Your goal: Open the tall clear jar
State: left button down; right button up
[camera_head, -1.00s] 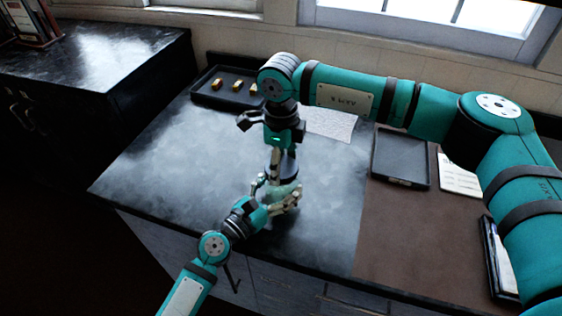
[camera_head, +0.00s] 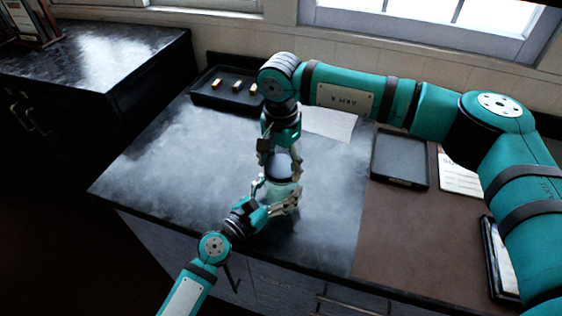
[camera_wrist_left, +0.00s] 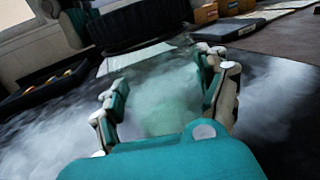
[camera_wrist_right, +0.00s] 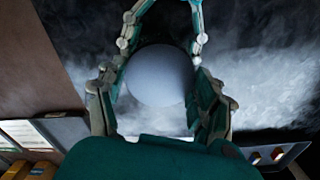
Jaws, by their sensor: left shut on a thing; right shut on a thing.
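The tall clear jar (camera_head: 280,191) stands upright on the dark worktop near its front edge, largely covered by my grippers. My left gripper (camera_head: 277,195) is shut around the jar's body from the lower left. The see-through greenish body (camera_wrist_left: 165,100) shows between its fingers in the left wrist view. My right gripper (camera_head: 281,164) points down from above and is shut on the jar's lid. The round grey-blue lid (camera_wrist_right: 158,76) lies between its fingers in the right wrist view. I cannot tell whether the lid is loose on the jar.
The worktop left of the jar is clear.

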aim_at(281, 166)
jog(key=shift+r, duration=0.15)
jog(key=shift+r, duration=0.95)
jog(key=shift+r, duration=0.1)
jog(key=shift+r, duration=1.9)
pick_arm(q)
grip_release()
jog(key=shift+s, duration=0.1)
